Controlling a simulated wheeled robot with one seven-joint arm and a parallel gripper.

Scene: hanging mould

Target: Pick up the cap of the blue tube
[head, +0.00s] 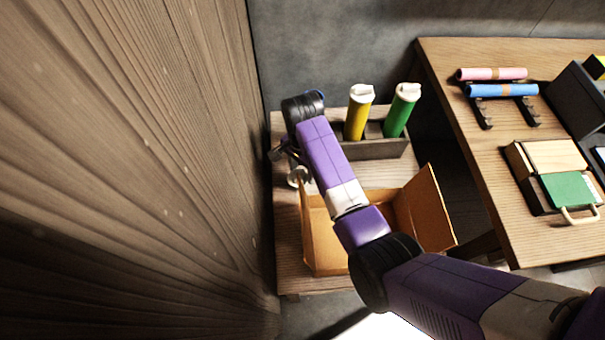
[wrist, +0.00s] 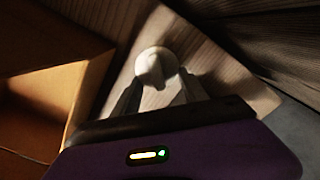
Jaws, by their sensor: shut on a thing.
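My gripper (wrist: 157,88) is shut on a white cap (wrist: 155,66), which sits between its fingertips in the wrist view. In the head view the cap (head: 298,177) is at the left, beside the open cardboard box and above the wooden table. A small blue patch (head: 321,96) shows behind my wrist; it may be the blue tube, but my arm hides most of that spot. A yellow tube (head: 356,117) and a green tube (head: 398,115) stand upright in a holder (head: 382,149), both with white caps on.
An open cardboard box (head: 322,240) stands on the small table (head: 284,250), close to my gripper. A wooden wall (head: 130,170) is close on the left. A second table (head: 480,165) at the right holds a rack with pink and blue rolls and a green-topped box.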

